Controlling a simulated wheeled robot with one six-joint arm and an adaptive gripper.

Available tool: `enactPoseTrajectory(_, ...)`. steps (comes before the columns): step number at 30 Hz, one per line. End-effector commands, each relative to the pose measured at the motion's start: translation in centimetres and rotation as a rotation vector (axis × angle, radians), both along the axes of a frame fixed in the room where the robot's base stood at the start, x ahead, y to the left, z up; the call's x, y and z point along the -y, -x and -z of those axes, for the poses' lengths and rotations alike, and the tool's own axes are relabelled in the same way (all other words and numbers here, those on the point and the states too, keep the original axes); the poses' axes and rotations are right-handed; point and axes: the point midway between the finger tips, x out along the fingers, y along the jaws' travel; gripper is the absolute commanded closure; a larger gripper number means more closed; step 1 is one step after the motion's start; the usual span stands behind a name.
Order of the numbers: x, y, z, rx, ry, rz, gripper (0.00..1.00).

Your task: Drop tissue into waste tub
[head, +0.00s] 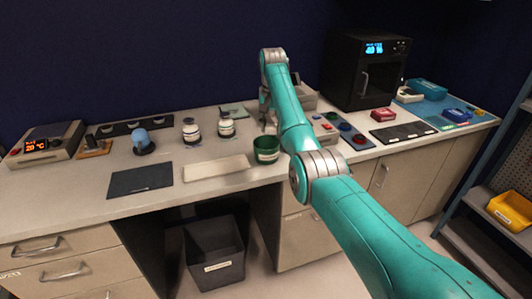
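A flat, pale grey-green sheet (234,111), which may be the tissue, lies at the back of the bench behind two jars. A dark open bin (216,272) with a white label stands on the floor under the bench. A small green tub (266,156) with an open top stands on the bench near the front edge. I cannot tell which of these two is the waste tub. My gripper (266,121) points down over the bench, behind the green tub and right of the sheet. It is small and partly hidden by my arm, so its opening is unclear.
Two dark-capped jars (191,131) and a blue-domed item (143,141) stand left of my gripper. A white tray (217,167) and a dark mat (140,180) lie in front. A black oven (365,72) and button panels are at right.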

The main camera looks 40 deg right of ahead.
Motion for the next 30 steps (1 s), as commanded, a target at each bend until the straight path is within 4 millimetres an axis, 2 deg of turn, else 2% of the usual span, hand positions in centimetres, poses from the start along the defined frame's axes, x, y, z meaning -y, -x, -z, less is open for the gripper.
enactPoseTrajectory(1,0.0,0.0,0.0,0.0,0.0,0.0,0.44)
enactPoseTrajectory(3,0.0,0.0,0.0,0.0,0.0,0.0,0.27)
enactPoseTrajectory(16,0.0,-0.1,-0.6,0.001,0.001,-0.001,0.27)
enactPoseTrajectory(30,0.0,-0.9,-6.2,-0.001,0.0,-0.008,0.27)
